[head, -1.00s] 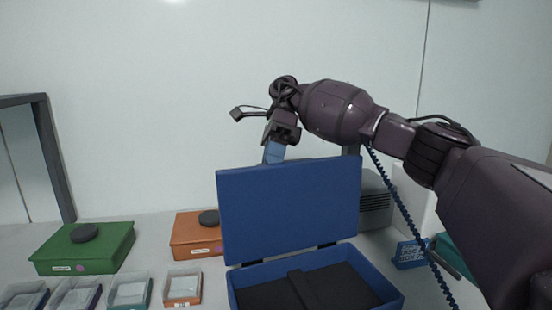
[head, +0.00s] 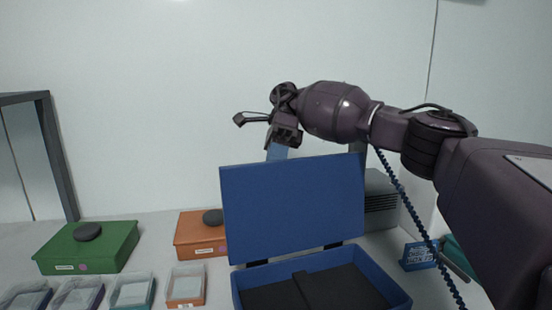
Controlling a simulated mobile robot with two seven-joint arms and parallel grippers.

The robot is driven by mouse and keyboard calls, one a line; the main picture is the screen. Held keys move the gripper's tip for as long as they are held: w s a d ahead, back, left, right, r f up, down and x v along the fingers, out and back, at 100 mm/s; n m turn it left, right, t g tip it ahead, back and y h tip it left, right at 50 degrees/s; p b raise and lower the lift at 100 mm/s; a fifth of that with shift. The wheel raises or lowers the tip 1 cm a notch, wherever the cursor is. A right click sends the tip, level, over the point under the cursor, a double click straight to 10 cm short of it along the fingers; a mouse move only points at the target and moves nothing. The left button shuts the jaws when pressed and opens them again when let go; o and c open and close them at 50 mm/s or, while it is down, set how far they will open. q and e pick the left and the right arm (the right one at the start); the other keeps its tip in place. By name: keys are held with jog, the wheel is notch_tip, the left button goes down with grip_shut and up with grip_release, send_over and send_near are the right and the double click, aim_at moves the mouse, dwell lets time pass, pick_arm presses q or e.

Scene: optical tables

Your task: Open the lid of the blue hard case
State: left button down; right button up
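The blue hard case (head: 392,290) stands on the table at the lower middle of the head view, and its dark inside shows. Its lid (head: 293,210) stands up, close to vertical, at the back of the case. My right gripper (head: 277,152) is above and behind the lid's top edge, pointing down. The lid's top hides the lower part of its fingers, so whether they are apart or touching the lid cannot be told. My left gripper is not in view.
A green box (head: 108,252) and an orange box (head: 190,240), each with a dark knob, stand left of the case. Several small clear-lidded boxes (head: 186,290) line the front left. A grey unit (head: 380,205) stands behind the lid, and a blue sign (head: 418,256) stands to its right.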

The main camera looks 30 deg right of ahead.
jog(key=o, duration=0.4)
jog(key=shift+w+f, duration=0.15)
jog(key=shift+f, duration=0.4)
jog(key=shift+r, duration=0.4)
jog(key=shift+r, duration=0.1)
